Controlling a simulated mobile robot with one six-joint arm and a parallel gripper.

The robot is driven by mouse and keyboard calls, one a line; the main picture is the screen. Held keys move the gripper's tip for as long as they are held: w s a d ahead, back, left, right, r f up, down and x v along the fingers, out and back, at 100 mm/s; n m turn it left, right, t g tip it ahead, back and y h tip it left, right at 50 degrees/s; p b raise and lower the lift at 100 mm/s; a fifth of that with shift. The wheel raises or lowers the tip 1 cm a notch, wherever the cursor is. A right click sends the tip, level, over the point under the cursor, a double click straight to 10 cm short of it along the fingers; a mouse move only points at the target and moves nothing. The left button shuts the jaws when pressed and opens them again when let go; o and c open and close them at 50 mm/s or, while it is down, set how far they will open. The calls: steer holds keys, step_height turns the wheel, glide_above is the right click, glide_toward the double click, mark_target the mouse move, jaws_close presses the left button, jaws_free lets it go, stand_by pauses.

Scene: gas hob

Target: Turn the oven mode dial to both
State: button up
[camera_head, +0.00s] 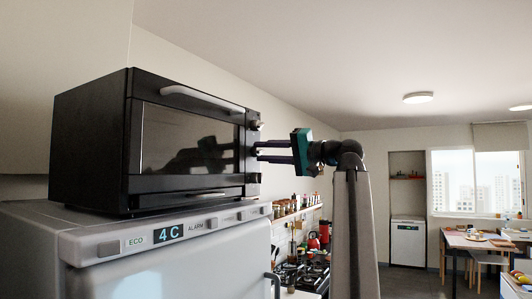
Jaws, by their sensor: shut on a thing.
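A black countertop oven (92,145) with a dark glass door stands on top of a fridge. Its narrow control strip is at the right of its front, seen at a steep angle. An upper knob (256,125) shows on that strip. My gripper (257,151) comes in from the right, level, with its two dark fingers at the strip below the upper knob. It is shut on a dial there, which the fingers mostly hide. I cannot read the dial's marks or its pointer, and I cannot tell its setting.
The grey fridge (200,262) has a display reading 4 C and several small buttons below the oven. A shelf of jars (297,206) and a gas hob (303,277) lie behind, lower down. The room is open to the right, with a table (470,240) by the window.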

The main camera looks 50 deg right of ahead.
steer(key=m+p, duration=0.1)
steer(key=m, duration=0.4)
steer(key=shift+r+m+h+p, duration=0.15)
steer(key=shift+m+h+p, duration=0.15)
steer(key=shift+m+p, duration=0.1)
steer(key=m+p, duration=0.2)
steer(key=m, duration=0.3)
steer(key=shift+a+m, duration=0.1)
steer(key=shift+m, duration=0.2)
steer(key=m+p, duration=0.1)
steer(key=m, duration=0.4)
steer(key=shift+h, duration=0.3)
steer(key=m, duration=0.5)
steer(key=shift+a+f, duration=0.1)
steer(key=shift+f, duration=0.1)
steer(key=o, duration=1.1)
steer(key=shift+c, duration=0.2)
steer(key=shift+s, duration=0.1)
